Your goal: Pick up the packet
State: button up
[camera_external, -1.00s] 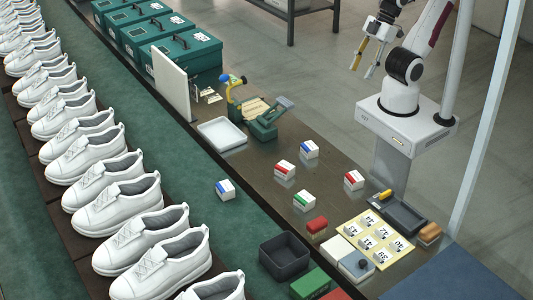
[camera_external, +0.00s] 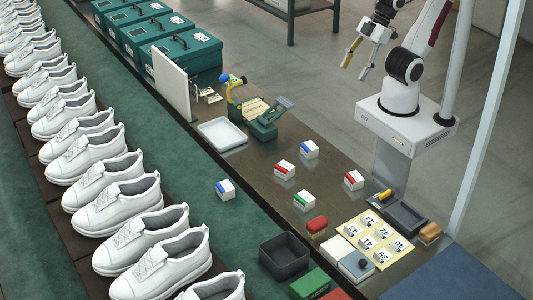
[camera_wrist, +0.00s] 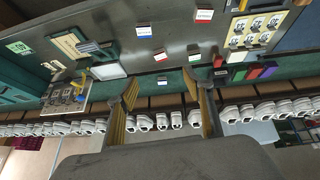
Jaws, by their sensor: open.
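Several small white boxes with coloured labels look like the packets; I cannot tell which one is meant. On the dark bench stand a blue-labelled packet (camera_external: 309,150), two red-labelled packets (camera_external: 285,171) (camera_external: 353,181) and a green-labelled packet (camera_external: 304,201). Another blue-labelled packet (camera_external: 225,190) sits apart on the green belt, beside the shoes. In the wrist view the belt packet (camera_wrist: 162,80) shows between my fingers, but far beyond them. My gripper (camera_external: 355,70) is open and empty, high at the upper right, away from all packets.
White shoes (camera_external: 137,205) line the belt at left. Green cases (camera_external: 182,62) stand at the back.

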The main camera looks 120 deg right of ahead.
jog(key=w+d+f+n+h, duration=0.2)
jog(key=w+d, duration=0.4)
jog(key=w, duration=0.1)
jog(key=w+f+n+t+y, duration=0.2)
jog(key=w+f+n, duration=0.4)
jog(key=w+f, duration=0.45)
jog(key=s+a+f+n+g+y, duration=0.2)
jog(key=a+f+y, duration=0.1)
jog(key=a+f, duration=0.1)
jog(key=s+a+f+n+g+y, duration=0.2)
jog(key=s+a+f+n+y, duration=0.1)
jog(key=a+f, duration=0.2)
jog(key=s+a+f+n+g+y, duration=0.1)
jog(key=s+a+f+n+y, duration=0.1)
jog(key=a+f, duration=0.3)
jog(key=shift+s+a+f+g+y, duration=0.2)
jog(key=shift+s+a+g+y, duration=0.25)
jog(key=shift+y, duration=0.15)
jog(key=shift+s+a+n, duration=0.3)
jog(key=shift+s, duration=0.15)
jog(key=shift+f, duration=0.15)
